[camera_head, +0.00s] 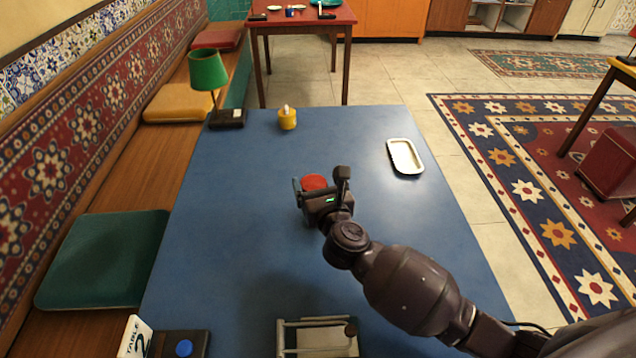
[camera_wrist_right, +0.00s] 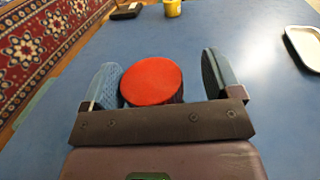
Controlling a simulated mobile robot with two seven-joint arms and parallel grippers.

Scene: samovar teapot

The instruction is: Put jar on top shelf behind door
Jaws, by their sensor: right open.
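The jar, with a round red lid (camera_head: 314,182), stands on the blue table (camera_head: 240,220). My right gripper (camera_head: 320,186) is open around the jar, one finger on each side. The left finger is close to the lid; a gap shows on the right side. I cannot tell whether either finger touches. My left gripper is not in view. No shelf with a door is clearly identifiable near the table.
A white tray (camera_head: 405,156) lies to the right. A yellow pot (camera_head: 287,119) and a green lamp (camera_head: 207,72) stand at the far end. A metal rack (camera_head: 318,338) and a table-number sign (camera_head: 135,337) are at the near edge. Open cabinet shelves (camera_head: 500,15) show far back.

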